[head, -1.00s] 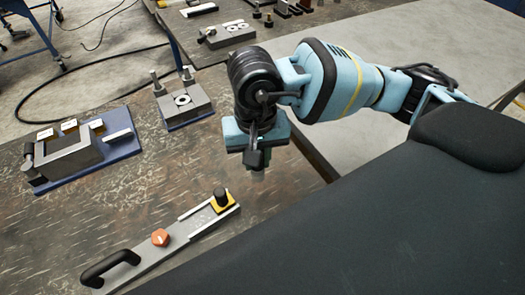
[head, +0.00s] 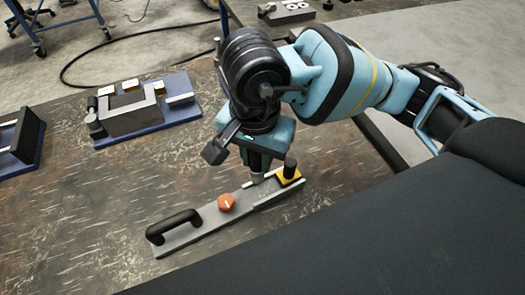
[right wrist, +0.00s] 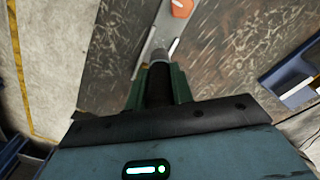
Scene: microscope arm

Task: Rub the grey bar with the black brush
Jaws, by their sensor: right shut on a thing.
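The grey bar (head: 212,221) lies on the dark worn table in the head view. It has a black loop handle at its left end, an orange knob (head: 226,202) near its middle and a yellow pad with a black post (head: 290,168) at its right end. My right gripper (head: 262,160) points down and is shut on the black brush (right wrist: 159,82), a dark cylinder with a light grey tip. The tip is right at the bar's far edge, between orange knob and yellow pad. I cannot tell whether it touches. My left gripper is not in view.
A blue-based fixture with a grey block (head: 130,108) stands behind the bar to the left. Another blue-based piece (head: 22,140) is at the left edge. The table (head: 80,220) is clear left of and in front of the bar.

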